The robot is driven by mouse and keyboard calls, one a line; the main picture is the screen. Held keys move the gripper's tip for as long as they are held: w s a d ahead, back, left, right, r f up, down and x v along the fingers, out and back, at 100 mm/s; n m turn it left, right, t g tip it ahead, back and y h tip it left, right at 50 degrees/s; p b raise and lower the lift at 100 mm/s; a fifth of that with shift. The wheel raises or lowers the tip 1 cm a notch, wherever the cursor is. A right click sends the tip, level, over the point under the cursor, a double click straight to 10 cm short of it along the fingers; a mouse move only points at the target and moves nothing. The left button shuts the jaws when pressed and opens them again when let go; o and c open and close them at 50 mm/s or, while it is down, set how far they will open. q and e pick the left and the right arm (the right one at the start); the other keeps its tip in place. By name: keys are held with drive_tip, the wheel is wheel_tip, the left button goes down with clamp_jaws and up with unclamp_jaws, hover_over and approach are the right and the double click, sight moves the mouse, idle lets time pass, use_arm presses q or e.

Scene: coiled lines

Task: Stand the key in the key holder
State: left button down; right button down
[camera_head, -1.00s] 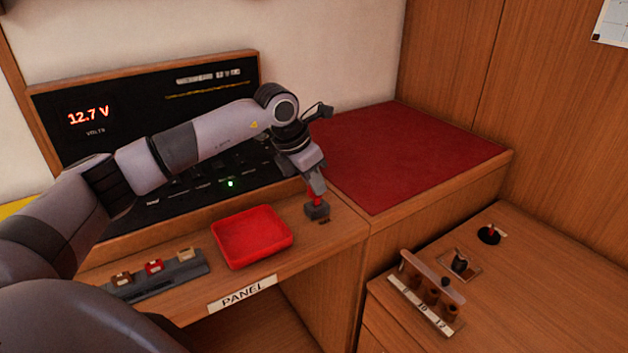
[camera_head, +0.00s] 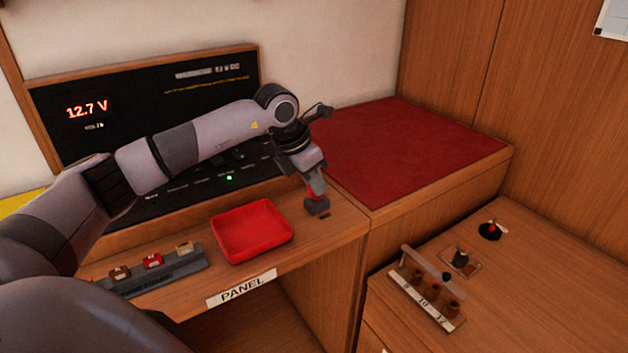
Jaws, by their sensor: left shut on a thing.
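My left gripper (camera_head: 316,184) points down over the right part of the panel ledge. It is shut on a small red thing, which I take to be the key (camera_head: 312,195). Only a little red shows between the fingers and a small dark grey block (camera_head: 317,207) right below. That block looks like the key holder and stands on the ledge. The key is at the top of the block; how deep it sits in it, if at all, is hidden. My right gripper is not in view.
An empty-looking red tray (camera_head: 252,234) lies left of the block. A grey strip with several small coloured pieces (camera_head: 155,276) is farther left. The black panel (camera_head: 185,82) reads 12.7 V behind. A red-topped surface (camera_head: 410,155) is right; a numbered rack (camera_head: 427,303) stands lower right.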

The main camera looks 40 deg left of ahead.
use_arm(q)
drive_tip(key=shift+f, duration=0.3)
idle(0.5)
drive_tip(key=c, duration=1.1)
unclamp_jaws()
drive_tip(key=v, duration=0.7)
drive_tip(key=shift+b, duration=0.45)
